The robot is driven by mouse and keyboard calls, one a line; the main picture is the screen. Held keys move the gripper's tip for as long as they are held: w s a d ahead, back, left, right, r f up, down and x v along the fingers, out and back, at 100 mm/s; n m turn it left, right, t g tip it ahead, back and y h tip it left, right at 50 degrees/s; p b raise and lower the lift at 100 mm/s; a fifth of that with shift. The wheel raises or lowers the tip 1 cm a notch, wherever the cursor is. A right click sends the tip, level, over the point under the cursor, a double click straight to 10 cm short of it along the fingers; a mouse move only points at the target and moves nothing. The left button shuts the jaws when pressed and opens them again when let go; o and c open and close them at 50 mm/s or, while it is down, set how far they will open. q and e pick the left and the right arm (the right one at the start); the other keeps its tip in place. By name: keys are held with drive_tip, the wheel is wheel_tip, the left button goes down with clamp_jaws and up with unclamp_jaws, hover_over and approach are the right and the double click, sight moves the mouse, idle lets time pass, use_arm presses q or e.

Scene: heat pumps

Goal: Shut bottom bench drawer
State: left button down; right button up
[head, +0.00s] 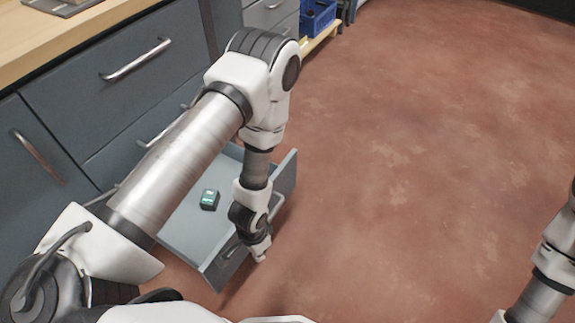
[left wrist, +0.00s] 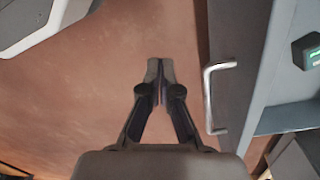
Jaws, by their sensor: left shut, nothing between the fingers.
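The bottom bench drawer (head: 185,238) is pulled out from the grey bench in the head view. A small dark box with a green face (head: 209,199) lies in it. My left gripper (head: 260,256) is shut and empty, pointing down just outside the drawer's front panel. In the left wrist view my left gripper (left wrist: 160,68) is beside the drawer's bar handle (left wrist: 212,98), with a gap between them. The front panel (left wrist: 240,70) shows there too. My left arm hides part of the drawer in the head view. My right gripper is not in view.
The bench's upper drawer (head: 120,70) is closed, below a wooden worktop (head: 85,40). A blue crate (head: 318,16) stands on a low wooden shelf further back. The reddish floor (head: 420,150) to the right is clear.

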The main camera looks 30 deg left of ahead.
use_arm(q)
drive_tip(key=w+d+r+m+y, duration=0.1)
drive_tip(key=w+r+m+y, duration=0.15)
drive_tip(key=w+m, duration=0.45)
drive_tip(key=w+d+r+m+y, duration=0.1)
drive_tip(key=w+r+m, duration=0.25)
drive_tip(key=w, duration=0.75)
drive_tip(key=w+d+r+m+y, duration=0.1)
drive_tip(key=w+r+m, duration=0.3)
drive_tip(key=w, duration=0.5)
drive_tip(key=b, duration=0.5)
hover_over(282, 177)
drive_tip(key=d, duration=0.2)
wheel_tip(282, 177, down, 9)
drive_tip(key=shift+s+d+t, duration=0.15)
drive_tip(key=shift+t, duration=0.25)
drive_tip(key=shift+f, duration=0.1)
